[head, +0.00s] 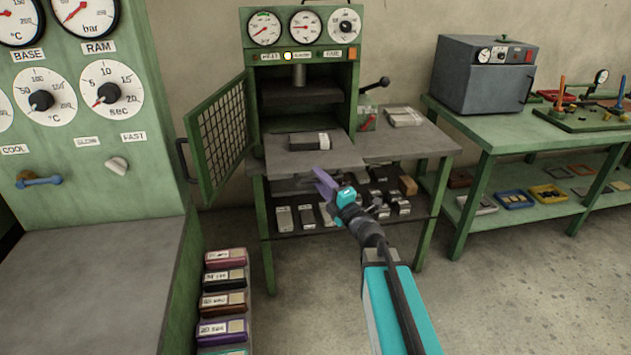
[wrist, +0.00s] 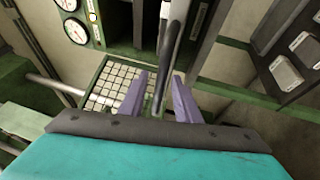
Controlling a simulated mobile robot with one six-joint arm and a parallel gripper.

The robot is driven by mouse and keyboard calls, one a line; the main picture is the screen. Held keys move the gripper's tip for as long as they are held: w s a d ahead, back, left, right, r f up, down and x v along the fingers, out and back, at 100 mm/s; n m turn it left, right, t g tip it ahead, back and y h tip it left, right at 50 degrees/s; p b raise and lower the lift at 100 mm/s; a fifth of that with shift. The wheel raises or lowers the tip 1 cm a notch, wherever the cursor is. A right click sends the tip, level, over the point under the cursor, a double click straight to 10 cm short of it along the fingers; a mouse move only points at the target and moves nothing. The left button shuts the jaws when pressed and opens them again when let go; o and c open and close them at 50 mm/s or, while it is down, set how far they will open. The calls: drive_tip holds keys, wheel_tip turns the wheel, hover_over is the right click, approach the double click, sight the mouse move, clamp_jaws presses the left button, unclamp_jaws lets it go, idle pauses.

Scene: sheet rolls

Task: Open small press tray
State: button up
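The small press (head: 300,75) is a green cabinet in the middle of the head view, with its mesh door (head: 217,135) swung open to the left. A flat grey plate (head: 285,160), which looks like the tray, lies low at the front of the press; I cannot tell how far out it is. My gripper (head: 323,180) is at the plate's front edge. In the wrist view my gripper (wrist: 162,95) has its two purple fingers apart, with a dark narrow bar (wrist: 168,60) between them and gaps at its sides. Whether the bar belongs to the tray is unclear.
A grey block (head: 309,141) lies on the plate. The shelf below holds several metal blocks (head: 285,218). A large green machine (head: 75,90) stands left, beside a rack of labelled boxes (head: 223,302). A green bench (head: 470,135) with a grey oven (head: 484,75) stands right. Floor at lower right is clear.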

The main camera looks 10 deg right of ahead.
drive_tip(key=shift+a, duration=0.1)
drive_tip(key=shift+s, duration=0.15)
drive_tip(key=p+v, duration=0.2)
drive_tip(key=v, duration=0.3)
drive_tip(key=shift+s+p, duration=0.25)
drive_tip(key=shift+p, duration=0.05)
drive_tip(key=shift+s+d+p, duration=0.1)
drive_tip(key=shift+d+p, duration=0.15)
drive_tip(key=shift+p, duration=0.05)
drive_tip(key=p+v, duration=0.2)
drive_tip(key=p, duration=0.3)
drive_tip(key=shift+p, duration=0.4)
drive_tip(key=shift+p+v, duration=2.8)
drive_tip(key=shift+v, duration=0.1)
